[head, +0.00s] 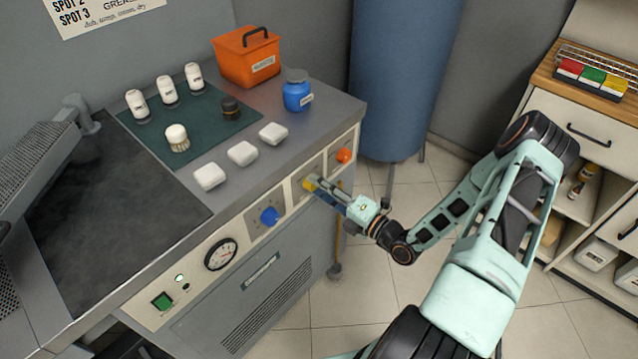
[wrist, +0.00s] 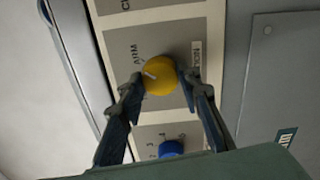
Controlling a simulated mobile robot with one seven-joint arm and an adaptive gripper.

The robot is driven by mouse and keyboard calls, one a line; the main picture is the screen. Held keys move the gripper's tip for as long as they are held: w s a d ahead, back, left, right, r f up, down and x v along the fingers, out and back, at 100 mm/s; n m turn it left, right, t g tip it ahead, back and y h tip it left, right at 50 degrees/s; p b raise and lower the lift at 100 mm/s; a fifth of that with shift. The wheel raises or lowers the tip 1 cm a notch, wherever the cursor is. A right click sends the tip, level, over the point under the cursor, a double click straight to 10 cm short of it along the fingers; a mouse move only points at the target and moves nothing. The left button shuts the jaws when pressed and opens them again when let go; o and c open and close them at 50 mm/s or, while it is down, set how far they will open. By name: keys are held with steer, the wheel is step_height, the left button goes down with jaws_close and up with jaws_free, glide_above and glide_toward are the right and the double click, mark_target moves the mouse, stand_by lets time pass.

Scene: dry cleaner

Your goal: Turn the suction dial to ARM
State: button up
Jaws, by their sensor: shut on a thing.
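The yellow suction dial (head: 308,184) is on the front panel of the workstation, right of the blue dial. In the wrist view the dial (wrist: 160,80) shows a short white pointer mark, directed left and slightly up in the picture. The ARM label (wrist: 137,55) lies up and left of the dial. My gripper (head: 316,186) reaches the panel from the right and is shut on the dial. In the wrist view the fingers of my gripper (wrist: 162,83) sit on its left and right sides. Part of the panel lettering is hidden by the fingers.
The blue dial (head: 269,216) and a gauge (head: 221,254) lie left on the panel; an orange knob (head: 344,155) lies right. White blocks (head: 242,153) and a blue jar (head: 297,94) stand on the worktop above. A blue cylinder (head: 402,70) stands behind.

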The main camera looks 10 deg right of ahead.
steer(key=shift+m, duration=0.7)
steer(key=shift+p, duration=0.3)
steer(key=o, duration=1.2)
steer(key=v, duration=1.2)
